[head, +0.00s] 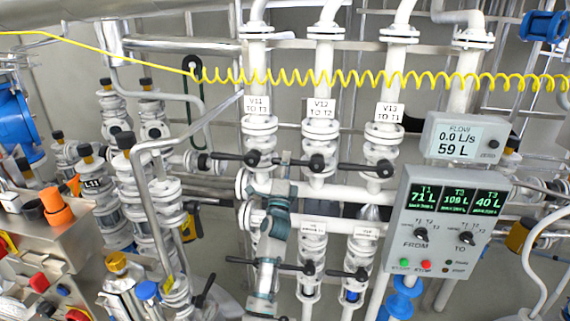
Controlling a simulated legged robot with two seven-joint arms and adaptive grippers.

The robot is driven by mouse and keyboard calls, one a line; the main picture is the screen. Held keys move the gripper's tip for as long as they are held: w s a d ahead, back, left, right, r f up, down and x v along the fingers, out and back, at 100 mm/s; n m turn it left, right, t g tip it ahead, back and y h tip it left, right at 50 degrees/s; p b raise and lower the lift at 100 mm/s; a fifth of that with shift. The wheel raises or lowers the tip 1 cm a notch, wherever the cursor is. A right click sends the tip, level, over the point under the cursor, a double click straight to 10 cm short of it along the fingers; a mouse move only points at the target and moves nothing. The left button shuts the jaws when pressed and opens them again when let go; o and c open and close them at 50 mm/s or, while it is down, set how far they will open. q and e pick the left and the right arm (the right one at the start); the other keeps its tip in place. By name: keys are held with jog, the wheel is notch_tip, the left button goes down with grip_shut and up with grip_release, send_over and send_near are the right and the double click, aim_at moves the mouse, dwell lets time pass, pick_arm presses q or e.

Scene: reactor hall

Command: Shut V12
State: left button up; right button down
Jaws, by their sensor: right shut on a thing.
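The valve V12 (317,163) sits on the middle white pipe under the label "V12 TO T2" (321,107). Its black lever lies about level, across the pipe, and points left. My right gripper (284,162) has come up from below and is shut on the lever's left end. The gripper and the lever of V11 partly overlap there, so the fingertips are hard to make out. My left gripper is not in view.
Valve V11 (252,158) on the left and valve V13 (385,168) on the right also have level black levers, close by. The flow display (464,137) reads 0.0 L/s and 59 L. A control panel (443,224) stands lower right. A yellow coiled hose (400,78) crosses above.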

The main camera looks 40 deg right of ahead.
jog(key=c, duration=1)
grip_release()
jog(key=shift+s+d, duration=0.1)
jog(key=shift+s, duration=0.1)
jog(key=v, duration=1.2)
jog(key=shift+w+f, duration=0.1)
